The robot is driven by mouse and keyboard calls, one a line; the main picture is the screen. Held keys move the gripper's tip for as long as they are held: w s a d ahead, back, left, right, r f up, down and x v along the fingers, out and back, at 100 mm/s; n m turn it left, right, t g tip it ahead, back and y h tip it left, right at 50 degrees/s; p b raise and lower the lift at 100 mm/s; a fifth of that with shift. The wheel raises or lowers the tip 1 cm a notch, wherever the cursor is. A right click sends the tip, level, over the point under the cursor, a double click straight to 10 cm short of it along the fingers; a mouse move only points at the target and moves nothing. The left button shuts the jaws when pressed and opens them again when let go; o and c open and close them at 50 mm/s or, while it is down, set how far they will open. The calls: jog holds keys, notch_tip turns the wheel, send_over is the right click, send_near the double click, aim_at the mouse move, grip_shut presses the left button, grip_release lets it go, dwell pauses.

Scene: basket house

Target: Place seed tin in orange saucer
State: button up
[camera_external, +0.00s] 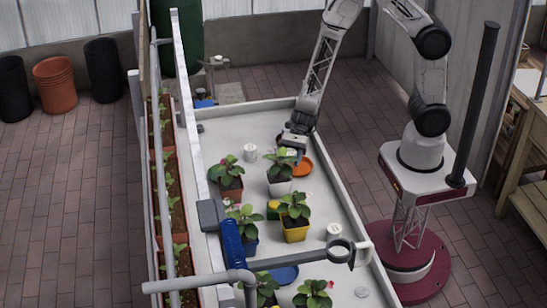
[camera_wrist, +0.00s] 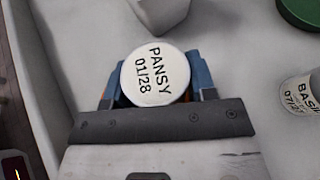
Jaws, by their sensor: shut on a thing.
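A round seed tin (camera_wrist: 152,76) with a white lid reading "PANSY 01/28" sits between the blue fingers of my gripper (camera_wrist: 155,88) in the wrist view. My gripper is shut on it. In the external view my gripper (camera_external: 291,154) is low over the far part of the white bench, at the orange saucer's (camera_external: 304,168) upper left edge. Whether the tin touches the saucer is hidden.
White tins stand at the back (camera_external: 250,153) and front right (camera_external: 333,231). The wrist view shows a "BASIL" tin (camera_wrist: 299,93) and a green round thing (camera_wrist: 302,11).

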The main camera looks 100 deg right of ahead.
jog(key=shift+f, duration=0.6)
jog(key=o, duration=0.9)
jog(key=shift+s, duration=0.1)
jog(key=shift+r, duration=0.45)
jog(key=shift+d+r, duration=0.15)
jog(key=shift+r, duration=0.05)
jog(key=shift+v, duration=3.6)
jog(key=shift+r, duration=0.1)
